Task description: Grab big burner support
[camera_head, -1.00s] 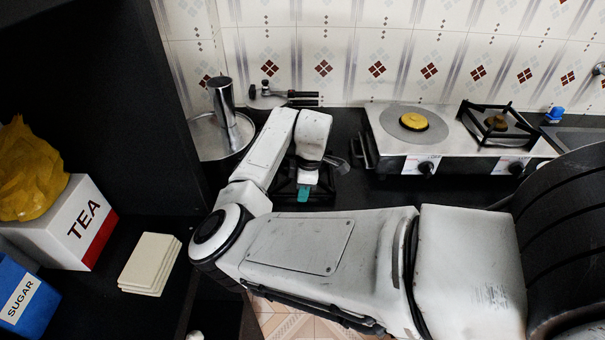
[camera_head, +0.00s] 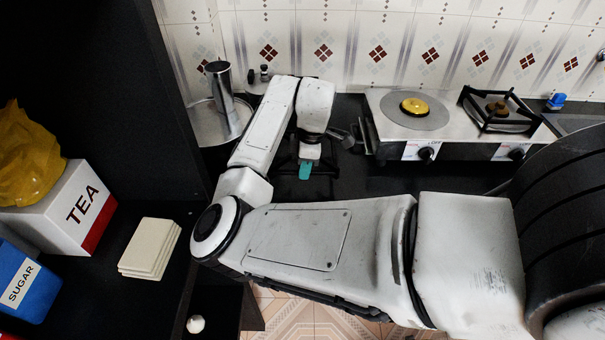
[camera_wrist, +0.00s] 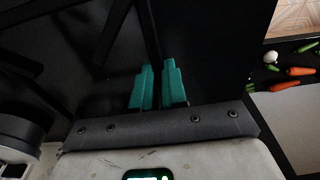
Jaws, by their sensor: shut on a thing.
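The big burner support (camera_head: 288,168) is a black metal frame on the dark counter, left of the stove. My arm hides much of it in the head view. In the wrist view its dark bars (camera_wrist: 152,38) show against a dark surface. My gripper (camera_head: 306,172) has teal fingertips and points down at the frame. In the wrist view my gripper (camera_wrist: 156,88) is shut on one thin black bar, which runs between the fingers. I cannot tell whether the frame is touching the counter.
The stove (camera_head: 380,101) has a bare left burner with a yellow cap (camera_head: 414,106) and a smaller black support (camera_head: 502,109) on its right burner. The tea box (camera_head: 75,215) and pale slabs (camera_head: 150,248) lie on the left counter.

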